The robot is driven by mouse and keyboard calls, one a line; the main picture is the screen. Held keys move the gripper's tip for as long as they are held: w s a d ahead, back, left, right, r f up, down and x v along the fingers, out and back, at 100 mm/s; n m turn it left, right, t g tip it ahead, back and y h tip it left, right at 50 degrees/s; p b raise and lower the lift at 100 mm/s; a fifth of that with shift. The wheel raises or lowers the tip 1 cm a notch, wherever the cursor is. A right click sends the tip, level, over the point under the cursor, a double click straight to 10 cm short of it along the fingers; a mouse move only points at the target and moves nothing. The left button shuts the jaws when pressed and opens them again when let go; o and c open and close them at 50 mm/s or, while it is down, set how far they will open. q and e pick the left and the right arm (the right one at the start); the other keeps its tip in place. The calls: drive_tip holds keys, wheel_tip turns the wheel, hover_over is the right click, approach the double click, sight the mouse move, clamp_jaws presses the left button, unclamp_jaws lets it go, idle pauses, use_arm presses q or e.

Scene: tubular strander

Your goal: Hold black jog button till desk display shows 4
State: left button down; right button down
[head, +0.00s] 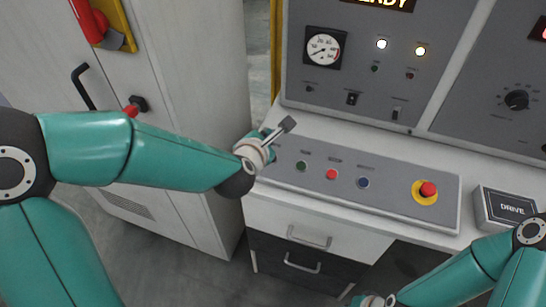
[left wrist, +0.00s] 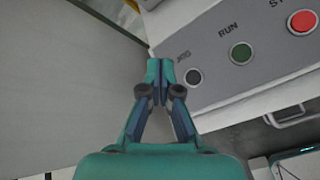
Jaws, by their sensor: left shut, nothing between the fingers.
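The black jog button (left wrist: 193,77) sits under the JOG label on the sloped desk panel, left of the green RUN button (left wrist: 240,53) in the left wrist view. In the head view my left gripper covers the jog button's place. My left gripper (head: 287,125) is shut and empty at the left end of the panel. In the left wrist view its fingertips (left wrist: 160,76) lie just left of the jog button, apart from it in the picture; height above the panel is unclear. A lit display (head: 385,3) is cut by the top edge, with "EADY" readable.
The panel also has a red button (head: 331,174), a blue button (head: 363,182) and a red mushroom button on yellow (head: 428,190). A DRIVE box (head: 508,208) stands to the right. A grey cabinet (head: 190,70) stands left of the desk. My right forearm enters at lower right.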

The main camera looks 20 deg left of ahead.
use_arm(q)
drive_tip(key=f+b, duration=0.1)
drive_tip(key=f, duration=0.1)
drive_tip(key=w+f+b, duration=0.1)
drive_tip(key=f+b, duration=0.1)
drive_tip(key=f, duration=0.1)
drive_tip(key=w+f+b, duration=0.1)
drive_tip(key=f+b, duration=0.1)
drive_tip(key=shift+f, duration=0.3)
drive_tip(key=shift+w+f+b, duration=0.2)
drive_tip(key=shift+f+b, duration=0.25)
drive_tip(key=shift+b, duration=0.05)
idle(0.8)
drive_tip(key=shift+w+f+b, duration=0.1)
drive_tip(key=shift+f+b, duration=0.2)
drive_tip(key=shift+b, duration=0.35)
drive_tip(key=shift+f+b, duration=0.4)
drive_tip(key=shift+b, duration=0.1)
idle(0.5)
drive_tip(key=shift+r, duration=0.1)
idle(1.5)
drive_tip(key=shift+r+p, duration=0.4)
drive_tip(key=shift+r, duration=0.3)
